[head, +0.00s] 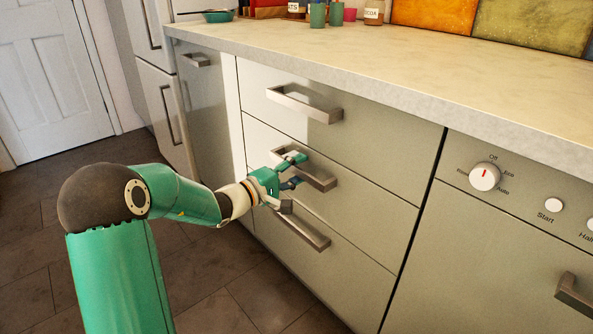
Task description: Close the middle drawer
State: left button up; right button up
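The middle drawer (360,205) is the centre one of three stacked grey-white drawer fronts. Its front looks about flush with the drawers above and below; a small gap would be hard to tell. Its metal bar handle (318,182) is partly hidden by my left gripper. My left gripper (294,171), green with dark fingertips, reaches in from the left at this handle. Its fingers are spread apart, overlapping the handle bar in the picture; I cannot tell whether they touch it. My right gripper is out of view.
The top drawer handle (305,104) and bottom drawer handle (303,232) stick out close above and below my gripper. A countertop (400,75) overhangs the drawers. An appliance with a knob (484,177) is at right. Tiled floor (215,280) is clear.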

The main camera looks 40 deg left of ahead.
pick_arm(q)
jog(key=shift+s, duration=0.15)
jog(key=s, duration=1.1)
jog(key=shift+s+a, duration=0.35)
jog(key=shift+a, duration=0.1)
